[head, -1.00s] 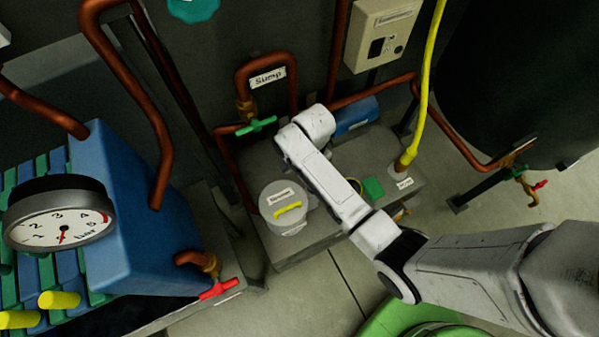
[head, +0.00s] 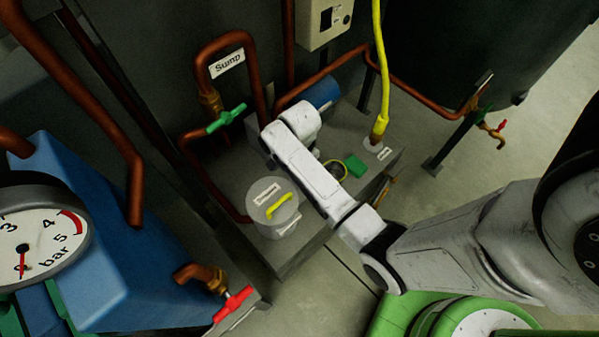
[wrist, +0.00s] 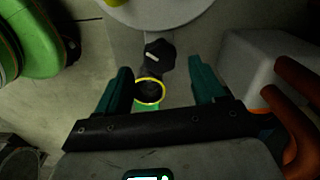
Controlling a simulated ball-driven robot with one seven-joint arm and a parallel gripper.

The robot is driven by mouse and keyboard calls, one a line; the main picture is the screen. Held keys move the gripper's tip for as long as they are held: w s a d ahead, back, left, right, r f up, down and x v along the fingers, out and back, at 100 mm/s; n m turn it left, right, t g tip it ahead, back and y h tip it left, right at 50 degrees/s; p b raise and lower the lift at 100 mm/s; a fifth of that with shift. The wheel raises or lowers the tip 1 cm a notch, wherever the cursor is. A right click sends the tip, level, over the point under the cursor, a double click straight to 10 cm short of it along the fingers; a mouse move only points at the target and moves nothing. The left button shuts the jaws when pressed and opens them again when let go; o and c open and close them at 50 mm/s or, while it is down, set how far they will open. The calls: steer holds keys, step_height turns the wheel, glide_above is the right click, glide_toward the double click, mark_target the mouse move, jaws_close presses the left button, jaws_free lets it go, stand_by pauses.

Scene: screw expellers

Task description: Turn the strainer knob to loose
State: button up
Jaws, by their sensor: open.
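A dark many-sided knob (wrist: 160,55) with a short white mark shows in the wrist view. It lies just ahead of my gripper (wrist: 162,72), whose teal jaws stand open with nothing between their tips. I cannot see the knob in the head view, where my arm covers that area. A round grey pot (head: 288,222) with a yellow handle (head: 279,205) on its lid stands on the grey base block, left of my arm. Its label is too small to read surely. In the head view my gripper is hidden by my arm.
A yellow ring (wrist: 150,90) lies below the knob in the wrist view. Copper pipes (head: 228,38) and a green valve handle (head: 226,118) are behind the pot. A yellow hose (head: 381,75) rises on the right. A pale block (wrist: 262,70) is close to the right jaw.

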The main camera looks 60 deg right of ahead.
steer(key=shift+f, duration=1.55)
steer(key=c, duration=1.1)
